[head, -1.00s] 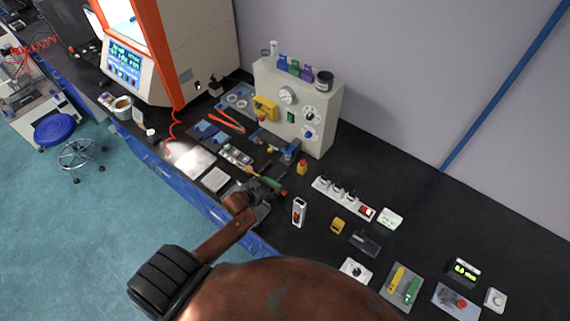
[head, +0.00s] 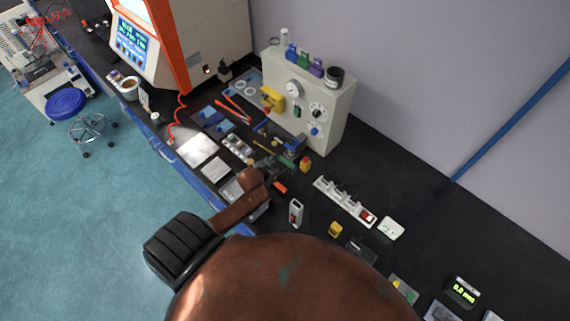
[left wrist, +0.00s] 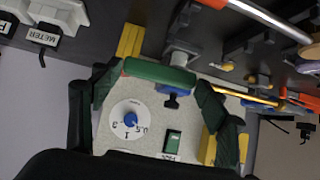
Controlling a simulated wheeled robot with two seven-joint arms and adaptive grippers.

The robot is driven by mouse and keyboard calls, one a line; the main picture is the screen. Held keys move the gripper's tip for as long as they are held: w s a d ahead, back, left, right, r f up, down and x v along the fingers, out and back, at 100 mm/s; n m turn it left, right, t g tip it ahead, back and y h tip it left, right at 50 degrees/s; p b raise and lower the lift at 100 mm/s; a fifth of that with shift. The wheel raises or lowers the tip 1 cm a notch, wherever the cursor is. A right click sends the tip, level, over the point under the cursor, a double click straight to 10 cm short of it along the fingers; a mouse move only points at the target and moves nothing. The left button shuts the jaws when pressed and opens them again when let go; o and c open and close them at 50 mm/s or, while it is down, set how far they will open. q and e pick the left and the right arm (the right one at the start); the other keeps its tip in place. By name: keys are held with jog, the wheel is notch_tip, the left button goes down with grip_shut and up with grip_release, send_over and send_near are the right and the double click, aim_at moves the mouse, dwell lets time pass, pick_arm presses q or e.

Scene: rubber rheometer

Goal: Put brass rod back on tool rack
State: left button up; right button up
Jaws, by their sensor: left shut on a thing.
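I take this as the handle of the brass rod (left wrist: 255,98), whose thin golden shaft shows to the right of the grip. In the head view my left gripper (head: 276,166) is small and partly hidden by my brown arm, above the dark bench near the blue-and-dark holders. These holders (head: 292,144) look like the tool rack, and their dark posts also fill the upper right of the left wrist view. Whether the rod touches the rack cannot be told. My right gripper is out of view.
The pale control box (head: 310,100) with dials stands just behind the gripper. The blue bench edge runs along the front.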

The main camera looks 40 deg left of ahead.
pick_arm(q)
jog(key=shift+r+p, duration=0.1)
jog(key=shift+p, duration=0.2)
jog(key=shift+f+b, duration=0.8)
jog(key=shift+f, duration=0.5)
jog(key=shift+f+b, duration=0.45)
jog(key=shift+f, duration=0.3)
jog(key=shift+f+b, duration=0.4)
jog(key=shift+f, duration=0.4)
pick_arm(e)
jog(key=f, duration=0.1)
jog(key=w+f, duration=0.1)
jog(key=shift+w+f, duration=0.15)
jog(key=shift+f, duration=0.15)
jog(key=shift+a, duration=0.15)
pick_arm(q)
jog(key=o, duration=1.3)
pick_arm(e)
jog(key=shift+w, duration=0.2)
